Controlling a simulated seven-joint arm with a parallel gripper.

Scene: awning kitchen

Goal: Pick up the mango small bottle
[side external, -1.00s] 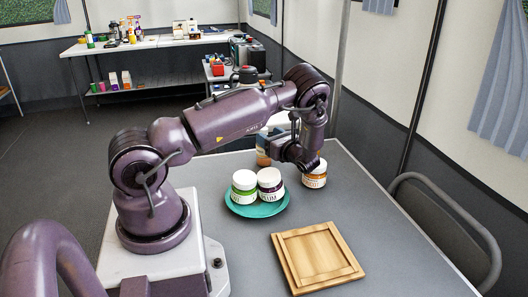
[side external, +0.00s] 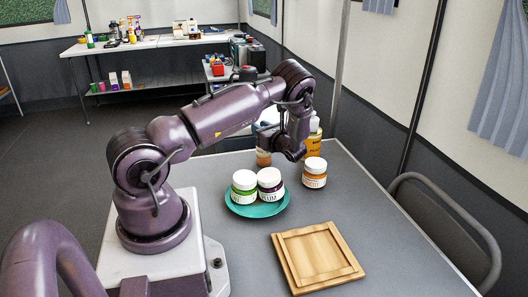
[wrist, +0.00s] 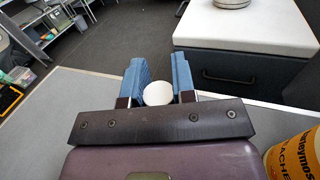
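A small amber bottle (side external: 263,159) stands on the far side of the grey table, partly hidden by my arm; its label is unreadable, so I cannot tell whether it is the mango one. In the wrist view a round white lid (wrist: 158,93) sits between the blue fingers of my gripper (wrist: 161,82). The fingers are spread to either side of it, with little gap; a firm hold does not show. In the side view my gripper (side external: 267,140) is at the amber bottle, its fingers mostly hidden.
A yellow bottle (side external: 314,136) stands close by and shows at right in the wrist view (wrist: 294,158). An orange-labelled jar (side external: 314,174) is in front. A teal plate (side external: 257,211) holds two jars. A wooden board (side external: 317,256) lies nearer.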

